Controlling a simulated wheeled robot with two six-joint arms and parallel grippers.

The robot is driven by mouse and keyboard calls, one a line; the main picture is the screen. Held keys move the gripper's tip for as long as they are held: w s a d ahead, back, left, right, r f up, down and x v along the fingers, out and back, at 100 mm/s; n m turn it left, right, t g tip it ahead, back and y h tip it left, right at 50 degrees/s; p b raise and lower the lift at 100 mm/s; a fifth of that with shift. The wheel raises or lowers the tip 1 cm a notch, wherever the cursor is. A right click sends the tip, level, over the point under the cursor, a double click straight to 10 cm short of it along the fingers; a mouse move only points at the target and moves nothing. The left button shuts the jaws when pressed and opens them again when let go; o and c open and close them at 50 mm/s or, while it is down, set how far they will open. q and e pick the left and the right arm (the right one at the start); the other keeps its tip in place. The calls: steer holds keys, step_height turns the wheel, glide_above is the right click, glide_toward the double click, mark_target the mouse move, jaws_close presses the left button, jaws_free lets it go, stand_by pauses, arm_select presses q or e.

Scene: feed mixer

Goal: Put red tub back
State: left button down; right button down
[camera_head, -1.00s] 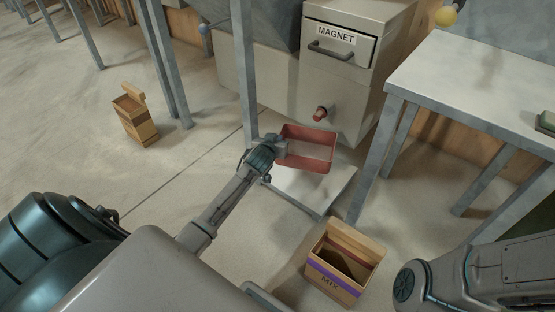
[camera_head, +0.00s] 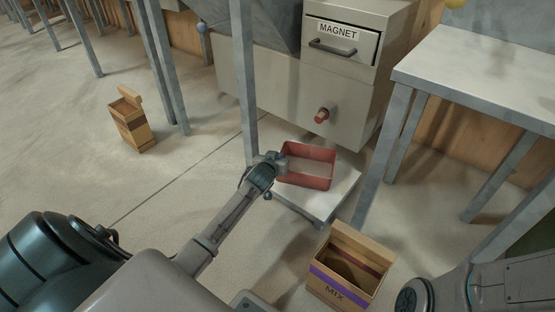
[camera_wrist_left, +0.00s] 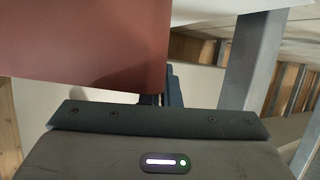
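The red tub (camera_head: 306,183) is an open, upright rectangular bin over the low pale stand (camera_head: 345,188), below the red-tipped outlet on the machine. I cannot tell whether its base touches the stand. My left gripper (camera_head: 279,162) is at the tub's left wall and appears shut on it. In the left wrist view the tub's red side (camera_wrist_left: 85,50) fills the upper left, and the dark fingers (camera_wrist_left: 160,97) sit close together at its edge. My right arm shows at the bottom right; its gripper is out of view.
The machine has a drawer labelled MAGNET (camera_head: 340,42) and a red-tipped outlet (camera_head: 321,115). A MIX box (camera_head: 329,290) stands on the floor in front of the stand. A grey table (camera_head: 480,70) is at right. Another box (camera_head: 133,125) stands at left. A grey post (camera_head: 243,80) rises behind my left gripper.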

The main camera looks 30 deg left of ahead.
arm_select(q)
steer(key=c, duration=1.7)
jaws_free()
steer(key=shift+f, duration=0.15)
steer(key=shift+r, duration=0.2)
steer(key=p+v, duration=0.6)
steer(key=v, duration=0.6)
steer(key=shift+a+p, duration=0.1)
steer(key=shift+p, duration=0.2)
